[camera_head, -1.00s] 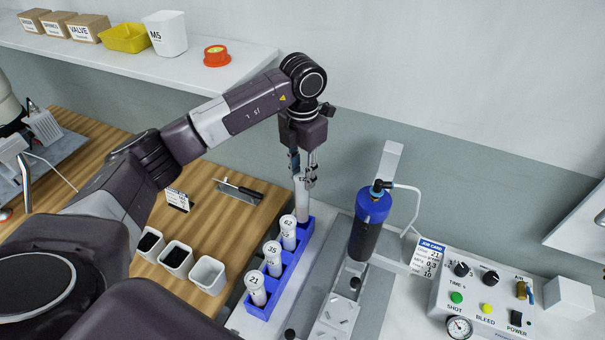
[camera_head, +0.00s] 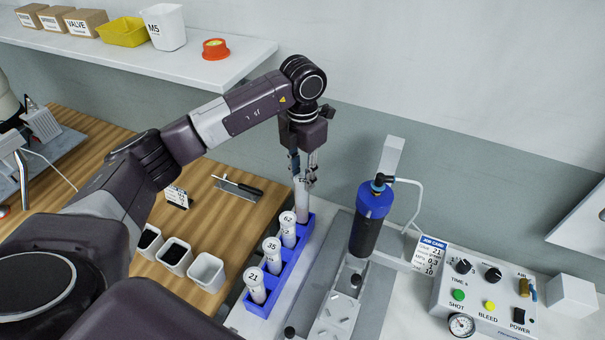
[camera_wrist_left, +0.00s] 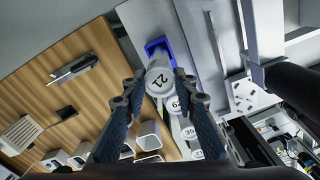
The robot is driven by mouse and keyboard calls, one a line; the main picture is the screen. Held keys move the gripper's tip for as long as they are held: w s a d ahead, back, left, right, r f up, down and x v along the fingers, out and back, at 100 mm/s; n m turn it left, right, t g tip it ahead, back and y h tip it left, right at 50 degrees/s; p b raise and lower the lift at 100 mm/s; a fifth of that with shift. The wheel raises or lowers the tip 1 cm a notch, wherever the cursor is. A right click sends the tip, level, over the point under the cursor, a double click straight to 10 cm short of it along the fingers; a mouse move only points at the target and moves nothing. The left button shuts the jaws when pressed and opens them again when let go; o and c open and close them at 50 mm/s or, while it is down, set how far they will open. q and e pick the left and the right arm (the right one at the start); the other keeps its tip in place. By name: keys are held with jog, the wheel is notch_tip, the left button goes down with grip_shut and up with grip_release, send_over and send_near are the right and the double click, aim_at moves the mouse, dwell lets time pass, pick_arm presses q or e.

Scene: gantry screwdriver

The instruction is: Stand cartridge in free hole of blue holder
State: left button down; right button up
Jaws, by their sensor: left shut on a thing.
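My left gripper (camera_head: 306,180) is shut on a white cartridge (camera_head: 302,204), upright over the far end of the blue holder (camera_head: 271,297). The holder's other holes hold cartridges marked 62 (camera_head: 287,219), 35 (camera_head: 271,245) and 21 (camera_head: 253,276). My right gripper is not in view.
A blue-capped dark cylinder (camera_head: 365,235) on a stand is right of the holder. A control box (camera_head: 480,300) stands further right. Small white bins (camera_head: 207,272) and a black-handled tool (camera_head: 238,188) are on the wooden bench to the left. A shelf (camera_head: 215,70) is behind.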

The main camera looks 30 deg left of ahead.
aim_at(303, 191)
pick_arm(q)
jog(key=shift+f+b, duration=2.05)
jog(key=shift+f, duration=0.9)
jog(key=c, duration=1.5)
grip_release()
jog(key=shift+r, duration=0.1)
jog(key=shift+o, duration=0.2)
jog(key=shift+r, duration=0.1)
notch_tip(303, 191, up, 12)
jog(key=shift+f, duration=0.1)
jog(key=shift+s+f, duration=0.1)
